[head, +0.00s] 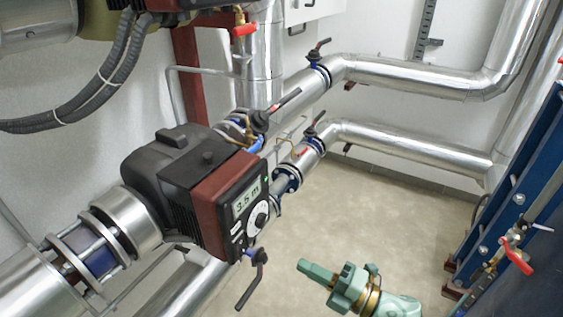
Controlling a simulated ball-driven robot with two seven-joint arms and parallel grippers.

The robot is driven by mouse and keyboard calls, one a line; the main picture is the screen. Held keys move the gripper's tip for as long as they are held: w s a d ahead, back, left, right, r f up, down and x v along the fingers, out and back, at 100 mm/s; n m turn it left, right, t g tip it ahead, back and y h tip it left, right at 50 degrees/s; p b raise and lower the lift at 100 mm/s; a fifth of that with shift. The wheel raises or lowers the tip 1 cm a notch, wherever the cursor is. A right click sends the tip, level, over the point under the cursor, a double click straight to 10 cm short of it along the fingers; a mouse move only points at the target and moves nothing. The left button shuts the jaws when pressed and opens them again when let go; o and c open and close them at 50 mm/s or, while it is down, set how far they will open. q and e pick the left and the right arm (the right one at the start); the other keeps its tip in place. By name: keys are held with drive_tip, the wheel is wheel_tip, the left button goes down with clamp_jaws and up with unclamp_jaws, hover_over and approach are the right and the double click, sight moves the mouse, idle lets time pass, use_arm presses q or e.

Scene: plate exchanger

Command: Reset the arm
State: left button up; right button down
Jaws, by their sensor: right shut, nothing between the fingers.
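My right gripper (305,267) is teal green with a gold-coloured ring behind it. It comes in from the bottom edge, right of centre, and its fingers point left. The fingers are closed together with nothing between them. In the picture it lies over the beige floor (385,215), right of the black lever below the pump, with a visible gap to it. My left gripper is not in view.
A black and dark red pump (210,190) showing "3.5 m" stands left of the gripper. Silver pipes (400,145) run behind. A blue plate exchanger (520,190) with a red-handled valve (518,257) stands at right. Open floor lies between.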

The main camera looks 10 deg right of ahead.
drive_tip(key=w+d+f+m+t+h, duration=0.2)
drive_tip(key=w+d+f+m+h, duration=0.2)
drive_tip(key=d+f+m+h, duration=0.5)
drive_tip(key=s+d+f+m+g+h, duration=0.1)
drive_tip(key=s+d+f+m+h, duration=0.15)
drive_tip(key=f, duration=0.45)
drive_tip(key=s+d+f+m+g+h, duration=0.1)
drive_tip(key=s+d+f+m, duration=0.25)
drive_tip(key=f, duration=0.45)
drive_tip(key=s+d+f+m+g+h, duration=0.1)
drive_tip(key=s+d+f+m+g, duration=0.2)
drive_tip(key=f, duration=0.4)
drive_tip(key=s+d+f+m+g+h, duration=0.1)
drive_tip(key=s+f+m+g, duration=0.15)
drive_tip(key=s+f, duration=0.55)
drive_tip(key=s+d+f+m+g+h, duration=0.1)
drive_tip(key=s+f+m+g+h, duration=0.2)
drive_tip(key=s, duration=0.9)
drive_tip(key=s+a+f+m+g+y, duration=0.1)
drive_tip(key=s+a+f, duration=0.1)
drive_tip(key=s, duration=0.6)
drive_tip(key=s+a+f+g+y, duration=0.1)
drive_tip(key=s+a, duration=0.2)
drive_tip(key=s, duration=0.6)
drive_tip(key=shift+a+f+m, duration=0.15)
drive_tip(key=shift+f+m, duration=0.2)
drive_tip(key=shift+f, duration=0.05)
